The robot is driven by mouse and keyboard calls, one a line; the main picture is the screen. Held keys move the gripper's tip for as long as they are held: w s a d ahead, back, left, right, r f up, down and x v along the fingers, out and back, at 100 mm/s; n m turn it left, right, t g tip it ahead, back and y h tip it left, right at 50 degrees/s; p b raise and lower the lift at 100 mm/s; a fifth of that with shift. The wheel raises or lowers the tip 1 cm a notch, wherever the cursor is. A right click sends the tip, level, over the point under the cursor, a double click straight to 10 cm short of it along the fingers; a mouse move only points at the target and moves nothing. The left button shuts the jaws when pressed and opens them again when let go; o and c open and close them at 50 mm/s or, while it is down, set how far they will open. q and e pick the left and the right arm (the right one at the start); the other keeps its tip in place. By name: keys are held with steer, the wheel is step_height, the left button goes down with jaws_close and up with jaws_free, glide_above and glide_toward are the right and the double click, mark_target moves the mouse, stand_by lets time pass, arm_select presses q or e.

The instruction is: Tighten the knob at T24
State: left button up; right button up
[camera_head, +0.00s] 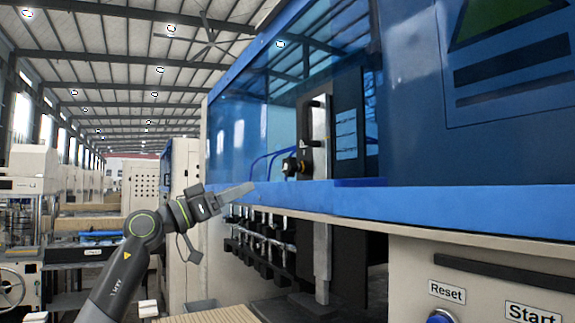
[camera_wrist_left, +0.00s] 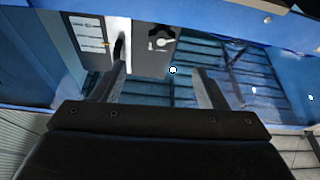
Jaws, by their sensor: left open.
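A black knob (camera_head: 290,165) sits low on the unit inside the blue machine's window opening. A second dark knob-like part with an orange spot (camera_head: 304,166) is right beside it. No T24 label is legible, so I cannot tell which is T24. My left gripper (camera_head: 238,191) is open, to the left of and below the knobs and apart from them. In the left wrist view the two fingers (camera_wrist_left: 163,82) stand wide apart with nothing between them. My right gripper is not in view.
The blue machine ledge (camera_head: 400,203) runs below the window, close to my left gripper. A black vertical handle (camera_head: 321,101) stands on the unit above the knobs. Several black fittings (camera_head: 262,248) hang under the ledge. Reset (camera_head: 446,292) and Start (camera_head: 531,314) labels are at lower right.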

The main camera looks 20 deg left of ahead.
mark_target(285, 171)
arm_select(q)
steer(key=p+x, duration=0.7)
steer(key=x, duration=0.7)
steer(key=shift+w, duration=0.15)
steer(key=shift+w+d, duration=0.2)
steer(key=shift+w, duration=0.15)
steer(key=c, duration=1)
steer(key=shift+m+g+p, duration=0.4)
steer(key=shift+m+p, duration=0.3)
steer(key=shift+p, duration=0.05)
steer(key=m+h+p, duration=0.1)
steer(key=m, duration=0.1)
steer(key=shift+m+g+p, duration=0.3)
steer(key=shift+g, duration=0.1)
steer(key=shift+w+f+m+g+h, duration=0.1)
steer(key=shift+m+g+h, duration=0.35)
steer(key=shift+m, duration=0.65)
steer(key=shift+g, duration=0.25)
